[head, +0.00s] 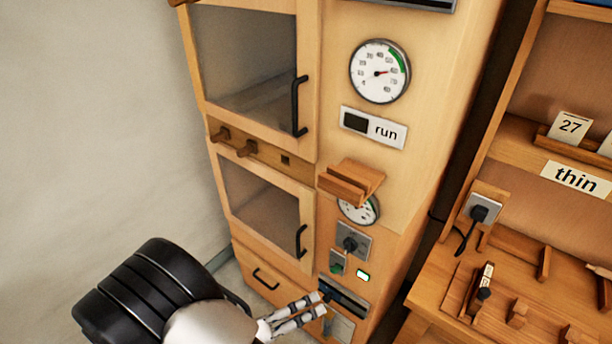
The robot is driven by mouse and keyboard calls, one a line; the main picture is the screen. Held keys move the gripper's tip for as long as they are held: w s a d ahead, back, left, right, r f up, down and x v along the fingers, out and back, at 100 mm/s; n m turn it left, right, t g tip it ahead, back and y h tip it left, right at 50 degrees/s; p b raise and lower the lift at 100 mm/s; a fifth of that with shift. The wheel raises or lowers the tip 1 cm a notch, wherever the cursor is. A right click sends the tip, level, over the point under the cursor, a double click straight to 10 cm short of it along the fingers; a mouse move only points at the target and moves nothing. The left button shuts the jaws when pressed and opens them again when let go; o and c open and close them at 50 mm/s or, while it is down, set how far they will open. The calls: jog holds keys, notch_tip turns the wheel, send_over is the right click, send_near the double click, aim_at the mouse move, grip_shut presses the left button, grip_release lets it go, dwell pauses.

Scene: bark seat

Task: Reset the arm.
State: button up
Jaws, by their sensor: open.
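My arm comes in from the bottom left of the head view. My gripper (318,304) points right, in front of the lower part of the wooden cabinet (424,150). Its two light fingers are open with a narrow gap, and I see nothing held between them. The fingertips overlap a dark slot (345,298) in the cabinet front; I cannot tell whether they touch it.
Two glass-fronted doors with black handles (299,105) (301,241) and a drawer (265,278) look shut. A wooden block (351,181) juts out above a partly hidden gauge (360,210). A wooden bench (500,280) with small parts stands right. A bare wall (80,130) is left.

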jog(key=s+d+r+n+g+y, duration=0.1)
jog(key=s+d+r+n+y, duration=0.2)
jog(key=r+n, duration=0.4)
jog(key=s+d+r+n+g+y, duration=0.1)
jog(key=s+d+r+n+y, duration=0.3)
jog(key=n, duration=1.1)
jog(key=s+d+r+n+g+y, duration=0.2)
jog(key=s+d+r+n+y, duration=0.2)
jog(key=r+n, duration=0.7)
jog(key=d+n+y, duration=0.1)
jog(key=d+y, duration=0.1)
jog(key=d, duration=0.1)
jog(key=shift+s+d, duration=0.2)
jog(key=shift+d, duration=0.15)
